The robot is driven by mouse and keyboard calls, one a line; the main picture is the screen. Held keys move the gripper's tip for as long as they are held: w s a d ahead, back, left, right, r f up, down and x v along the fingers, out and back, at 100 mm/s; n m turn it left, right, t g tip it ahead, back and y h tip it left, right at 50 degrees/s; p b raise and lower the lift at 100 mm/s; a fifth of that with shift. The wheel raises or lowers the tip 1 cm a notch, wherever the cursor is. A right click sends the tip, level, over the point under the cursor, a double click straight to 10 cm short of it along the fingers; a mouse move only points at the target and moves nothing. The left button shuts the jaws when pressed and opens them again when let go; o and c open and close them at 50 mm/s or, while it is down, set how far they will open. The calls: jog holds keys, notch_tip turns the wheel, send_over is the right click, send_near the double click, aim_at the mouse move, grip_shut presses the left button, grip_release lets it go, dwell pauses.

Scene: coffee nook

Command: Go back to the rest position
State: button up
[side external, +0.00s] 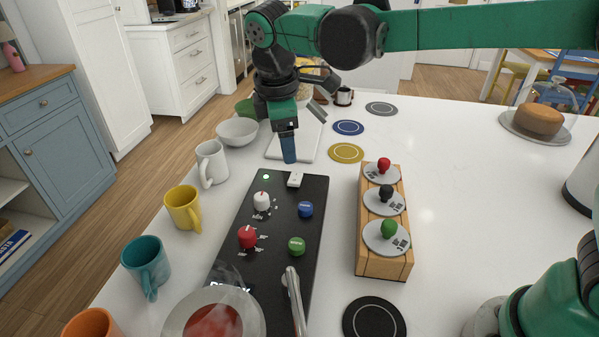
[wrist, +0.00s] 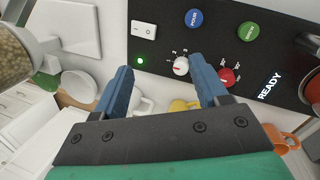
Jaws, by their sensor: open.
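My gripper (side external: 288,150) hangs fingers-down above the far end of the black machine panel (side external: 275,215), near its white switch (side external: 295,179). In the wrist view my gripper (wrist: 165,78) has its two blue fingers spread apart with nothing between them. The switch also shows in the wrist view (wrist: 144,28). A small green light (wrist: 140,60) glows beside the switch. The panel carries white, blue, red and green knobs, and the word READY is readable on it in the wrist view.
White (side external: 211,164), yellow (side external: 184,208), teal (side external: 146,266) and orange (side external: 92,324) mugs line the left edge. A wooden block (side external: 384,264) with red, black and green knobs stands right of the panel. A white board (side external: 310,142) lies behind. The counter's right middle is clear.

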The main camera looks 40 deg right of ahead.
jog(key=s+d+f+m+t+y, duration=0.1)
jog(key=s+d+m+t, duration=0.4)
jog(key=s+d+m, duration=0.5)
jog(key=s+m+y, duration=0.1)
jog(key=s+m, duration=0.1)
jog(key=shift+s+f+m+t, duration=0.25)
jog(key=shift+f+m+t, duration=0.05)
jog(key=shift+f+m, duration=0.1)
